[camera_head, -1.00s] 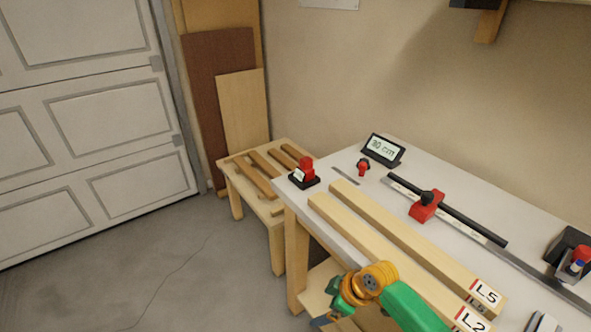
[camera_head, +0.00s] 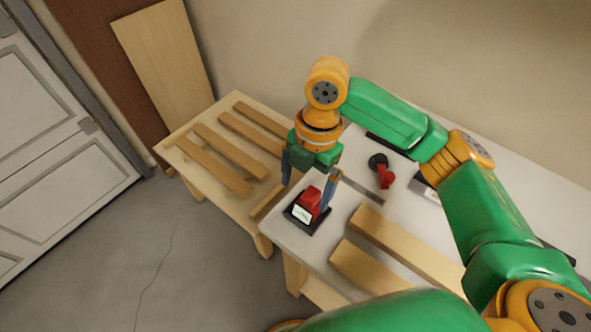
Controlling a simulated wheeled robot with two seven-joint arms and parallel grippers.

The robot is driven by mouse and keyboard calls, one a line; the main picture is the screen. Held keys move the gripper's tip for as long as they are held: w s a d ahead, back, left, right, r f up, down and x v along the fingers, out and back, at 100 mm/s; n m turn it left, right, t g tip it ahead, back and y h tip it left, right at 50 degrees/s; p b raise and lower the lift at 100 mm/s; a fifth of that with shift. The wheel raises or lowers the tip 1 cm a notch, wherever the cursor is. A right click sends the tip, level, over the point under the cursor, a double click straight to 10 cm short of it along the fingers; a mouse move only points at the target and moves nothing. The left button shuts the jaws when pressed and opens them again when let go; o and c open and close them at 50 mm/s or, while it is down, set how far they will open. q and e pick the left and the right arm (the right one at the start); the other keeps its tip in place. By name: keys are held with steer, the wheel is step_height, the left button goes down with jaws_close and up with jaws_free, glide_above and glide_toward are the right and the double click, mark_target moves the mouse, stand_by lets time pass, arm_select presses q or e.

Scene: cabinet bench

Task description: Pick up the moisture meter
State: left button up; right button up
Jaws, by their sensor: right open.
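The moisture meter (camera_head: 310,199) appears to be the small red device with a white display. It sits on a black base (camera_head: 309,224) at the near left corner of the white bench top. My right gripper (camera_head: 306,195) points down over it, jaws apart. One finger is to the left and behind the meter, and the other is close along its right side. I cannot tell whether that finger touches it. Nothing is held. My left gripper is not in view.
A low wooden table (camera_head: 180,148) with several wooden strips stands left of the bench. Wooden boards (camera_head: 385,273) lie right of the meter, and a red and black knob-like item (camera_head: 384,178) sits behind them. My right arm covers much of the bench.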

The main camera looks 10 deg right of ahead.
mark_target(307, 205)
steer(key=shift+w+d+r, duration=0.1)
steer(key=shift+w, duration=0.2)
steer(key=shift+s+f, duration=0.1)
steer(key=shift+f, duration=0.1)
steer(key=f, duration=0.2)
steer(key=s+f+p, duration=0.1)
steer(key=f, duration=0.2)
steer(key=shift+s+d+f+p, duration=0.1)
steer(key=shift+d+f+p, duration=0.1)
steer(key=shift+f+p, duration=0.1)
steer(key=shift+f, duration=0.45)
jaws_close()
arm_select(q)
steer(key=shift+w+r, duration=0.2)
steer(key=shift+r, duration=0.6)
arm_select(e)
steer(key=shift+r, duration=0.1)
steer(key=shift+w+a+r, duration=0.1)
steer(key=shift+w, duration=0.1)
